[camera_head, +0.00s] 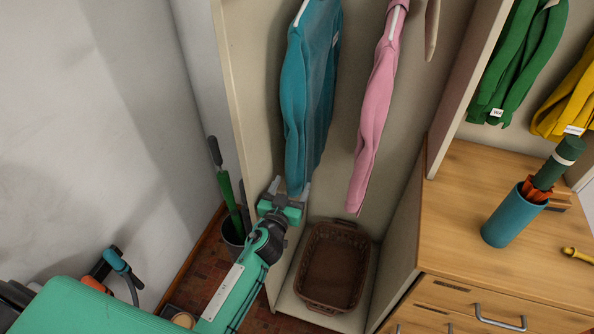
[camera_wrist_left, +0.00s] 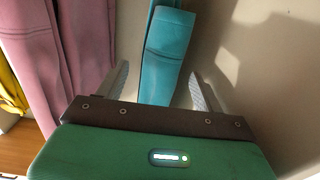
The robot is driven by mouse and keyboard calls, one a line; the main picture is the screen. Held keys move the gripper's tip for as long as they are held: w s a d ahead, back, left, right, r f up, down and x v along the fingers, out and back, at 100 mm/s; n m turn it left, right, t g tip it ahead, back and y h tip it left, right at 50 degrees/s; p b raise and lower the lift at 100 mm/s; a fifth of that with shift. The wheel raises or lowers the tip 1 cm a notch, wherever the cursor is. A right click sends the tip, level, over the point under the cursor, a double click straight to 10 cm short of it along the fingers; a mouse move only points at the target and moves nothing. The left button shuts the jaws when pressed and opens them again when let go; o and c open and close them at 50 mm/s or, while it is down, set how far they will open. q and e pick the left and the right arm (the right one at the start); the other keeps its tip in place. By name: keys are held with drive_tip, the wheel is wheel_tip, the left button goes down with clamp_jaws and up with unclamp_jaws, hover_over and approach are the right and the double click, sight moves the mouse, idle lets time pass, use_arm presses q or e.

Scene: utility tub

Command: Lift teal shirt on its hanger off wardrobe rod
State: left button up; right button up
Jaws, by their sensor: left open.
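The teal shirt (camera_head: 312,90) hangs in the left wardrobe bay in the head view. Its top, hanger and the rod are out of view. My left gripper (camera_head: 290,187) is open at the shirt's low end, its fingers pointing up. In the left wrist view the teal shirt (camera_wrist_left: 165,55) lies in line with the gap between the two spread fingers (camera_wrist_left: 160,82), with cloth showing on down to the gripper body. I cannot tell whether a finger touches it. My right gripper is not in view.
A pink garment (camera_head: 375,105) hangs to the right of the teal shirt. A brown basket (camera_head: 333,270) stands on the bay floor below. The wardrobe's left side panel (camera_head: 237,90) is close to my left gripper. A bin with a green umbrella (camera_head: 228,195) stands outside it.

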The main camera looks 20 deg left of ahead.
sight(293, 176)
use_arm(q)
drive_tip(key=w, duration=0.6)
drive_tip(key=shift+w+d, duration=0.1)
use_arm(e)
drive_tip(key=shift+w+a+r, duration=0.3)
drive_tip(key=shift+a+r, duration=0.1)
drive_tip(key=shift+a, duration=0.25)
use_arm(q)
drive_tip(key=shift+c, duration=0.4)
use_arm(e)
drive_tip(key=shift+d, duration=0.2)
